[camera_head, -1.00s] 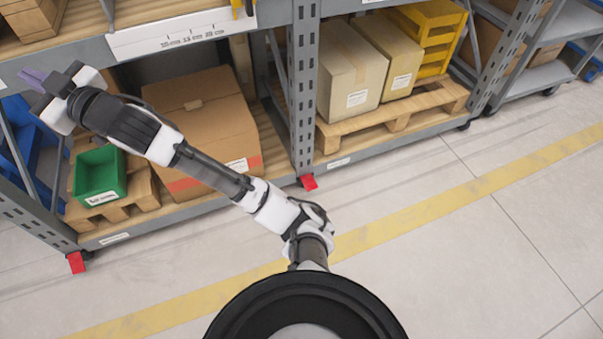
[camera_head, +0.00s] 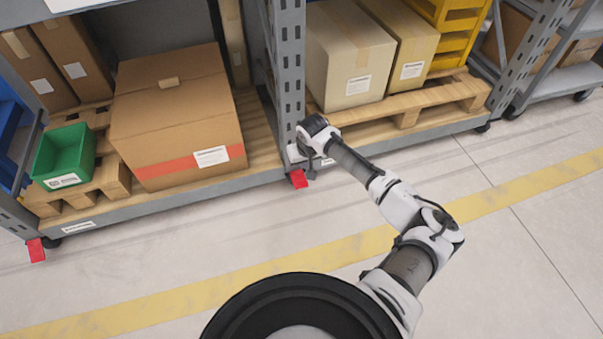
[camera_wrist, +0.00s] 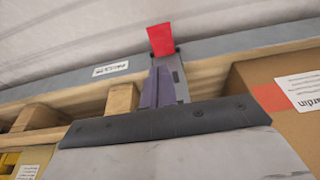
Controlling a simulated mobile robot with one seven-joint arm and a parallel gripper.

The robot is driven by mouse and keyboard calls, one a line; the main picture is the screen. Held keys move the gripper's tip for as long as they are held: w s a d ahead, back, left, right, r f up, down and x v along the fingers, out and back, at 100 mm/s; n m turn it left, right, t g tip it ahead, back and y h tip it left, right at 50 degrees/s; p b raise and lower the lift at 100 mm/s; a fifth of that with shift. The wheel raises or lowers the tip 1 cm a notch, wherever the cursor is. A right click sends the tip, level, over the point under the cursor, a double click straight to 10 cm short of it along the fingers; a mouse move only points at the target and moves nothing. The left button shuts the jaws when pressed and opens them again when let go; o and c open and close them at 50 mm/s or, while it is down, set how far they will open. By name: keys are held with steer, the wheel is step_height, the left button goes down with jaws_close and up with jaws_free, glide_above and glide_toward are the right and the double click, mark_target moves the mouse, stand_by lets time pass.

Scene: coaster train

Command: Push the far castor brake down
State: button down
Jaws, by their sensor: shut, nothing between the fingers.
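Two red castor brake pedals stick out at the foot of the near rack cart. One is at the left corner (camera_head: 36,250), the other at the right corner (camera_head: 298,178), below the grey upright. My gripper (camera_head: 311,172) is low beside the right pedal, fingers pointing down. In the wrist view the shut, empty fingers (camera_wrist: 158,88) point toward this red pedal (camera_wrist: 161,39), which shows just past their tips. I cannot tell whether they touch. The castor under the right pedal is mostly hidden. The pedal's exact tilt is hard to judge.
The cart's grey lower rail (camera_head: 150,211) runs beside my gripper. Pale cartons (camera_head: 338,55) stand in the right bay. The floor with its yellow line (camera_head: 510,192) is clear.

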steer(key=b, duration=0.5)
glide_toward(298, 179)
step_height(298, 179, down, 5)
steer(key=shift+w+d+f, duration=0.1)
steer(key=shift+d, duration=0.05)
steer(key=shift+f+b, duration=0.35)
steer(key=shift+f, duration=0.2)
steer(key=shift+r, duration=0.1)
steer(key=a+r+p, duration=0.1)
steer(key=p, duration=0.1)
steer(key=shift+w+p, duration=0.4)
steer(key=shift+w+t+p, duration=0.1)
steer(key=shift+t+p, duration=0.2)
steer(key=shift+p, duration=0.55)
steer(key=shift+p, duration=0.45)
steer(key=shift+d+f+p, duration=0.1)
steer(key=shift+f+p, duration=0.05)
steer(key=shift+p, duration=0.3)
